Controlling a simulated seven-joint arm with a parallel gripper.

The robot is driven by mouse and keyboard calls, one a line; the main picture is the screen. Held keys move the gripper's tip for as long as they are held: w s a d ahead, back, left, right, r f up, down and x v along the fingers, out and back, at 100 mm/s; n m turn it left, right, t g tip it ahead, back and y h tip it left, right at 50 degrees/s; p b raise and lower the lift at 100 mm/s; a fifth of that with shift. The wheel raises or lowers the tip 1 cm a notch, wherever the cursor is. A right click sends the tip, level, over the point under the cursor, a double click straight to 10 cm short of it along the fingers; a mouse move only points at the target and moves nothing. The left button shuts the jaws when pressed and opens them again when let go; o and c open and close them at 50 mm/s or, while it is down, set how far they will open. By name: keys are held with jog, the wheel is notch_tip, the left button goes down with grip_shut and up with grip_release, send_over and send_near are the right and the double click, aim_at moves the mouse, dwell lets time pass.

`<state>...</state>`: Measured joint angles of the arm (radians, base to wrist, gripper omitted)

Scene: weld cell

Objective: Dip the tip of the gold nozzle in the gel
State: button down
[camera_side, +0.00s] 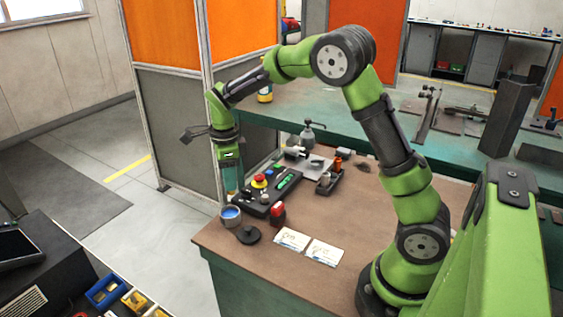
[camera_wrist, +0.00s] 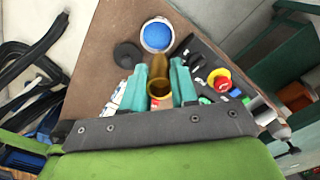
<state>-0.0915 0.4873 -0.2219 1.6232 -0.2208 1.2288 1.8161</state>
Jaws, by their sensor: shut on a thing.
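The gold nozzle (camera_wrist: 159,85) shows in the wrist view between the two teal fingers of my gripper (camera_wrist: 160,84), which is shut on it. A round pot of blue gel (camera_wrist: 157,35) lies just beyond the nozzle in that view. In the side view, the gel pot (camera_side: 231,217) stands open at the bench's left corner. My gripper (camera_side: 231,188) points down above the pot, with its fingers close over it. I cannot make out the nozzle in the side view, so its exact height over the gel is unclear.
A black round lid (camera_side: 248,235) lies beside the pot. A dark control box (camera_side: 262,201) with a red-and-yellow stop button (camera_side: 259,181) is close on the right. A red block (camera_side: 277,213) and white cards (camera_side: 324,252) lie nearer the front. The brown bench (camera_side: 350,225) is clear farther right.

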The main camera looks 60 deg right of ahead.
jog(key=shift+w+a+f, duration=0.15)
jog(key=shift+w+a, duration=0.15)
jog(key=shift+a, duration=0.2)
jog(key=shift+f, duration=2.85)
jog(key=shift+f, duration=0.6)
jog(key=shift+r, duration=3.6)
